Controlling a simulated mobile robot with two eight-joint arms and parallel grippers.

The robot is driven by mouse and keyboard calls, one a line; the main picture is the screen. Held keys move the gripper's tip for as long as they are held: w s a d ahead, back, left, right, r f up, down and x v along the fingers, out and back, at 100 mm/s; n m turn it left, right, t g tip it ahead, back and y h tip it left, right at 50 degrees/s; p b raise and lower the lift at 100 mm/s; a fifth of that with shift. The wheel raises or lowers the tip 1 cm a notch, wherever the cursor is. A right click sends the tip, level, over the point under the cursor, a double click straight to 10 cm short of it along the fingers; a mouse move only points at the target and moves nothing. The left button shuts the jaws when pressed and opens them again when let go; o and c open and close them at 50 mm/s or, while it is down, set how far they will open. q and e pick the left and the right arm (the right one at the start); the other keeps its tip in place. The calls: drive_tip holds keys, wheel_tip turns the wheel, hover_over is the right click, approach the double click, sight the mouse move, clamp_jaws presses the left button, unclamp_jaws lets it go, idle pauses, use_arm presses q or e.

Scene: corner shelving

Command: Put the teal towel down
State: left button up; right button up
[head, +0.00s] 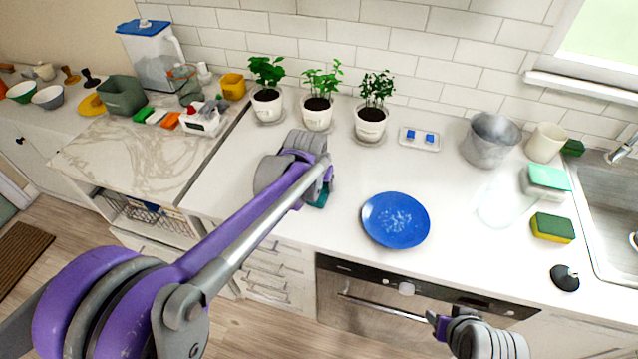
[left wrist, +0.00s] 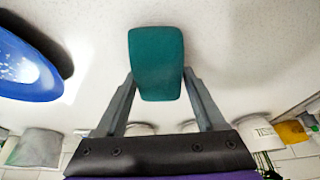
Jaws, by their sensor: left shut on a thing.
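The teal towel (left wrist: 156,52) is a small folded block between the fingertips of my left gripper (left wrist: 158,82) in the left wrist view. In the head view my left gripper (head: 325,188) is over the white counter, left of the blue plate, and mostly hides the towel (head: 321,198). The left gripper is shut on the towel. I cannot tell whether the towel touches the counter. My right gripper (head: 438,322) is low in the head view, in front of the oven; its fingers are too small to read.
A blue plate (head: 396,220) lies right of the towel; it also shows in the left wrist view (left wrist: 22,68). Three potted plants (head: 317,112) stand behind, along the wall. A metal pot (head: 490,140), sponges (head: 552,228) and a sink (head: 610,215) are at the right. Counter around the plate is clear.

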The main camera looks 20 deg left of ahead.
use_arm(q)
drive_tip(key=shift+f, duration=0.2)
drive_tip(key=o, duration=1.2)
drive_tip(key=shift+c, duration=0.2)
drive_tip(key=shift+r, duration=0.3)
drive_tip(key=v, duration=1.1)
drive_tip(key=s+a+f, duration=0.1)
drive_tip(key=s+f, duration=0.2)
drive_tip(key=s, duration=0.4)
drive_tip(key=s+f, duration=0.4)
drive_tip(key=s, duration=0.3)
drive_tip(key=s+a+f+t, duration=0.1)
drive_tip(key=s+f, duration=0.2)
drive_tip(key=s, duration=0.4)
drive_tip(key=shift+s+a+f, duration=0.25)
drive_tip(key=shift+s+a, duration=0.1)
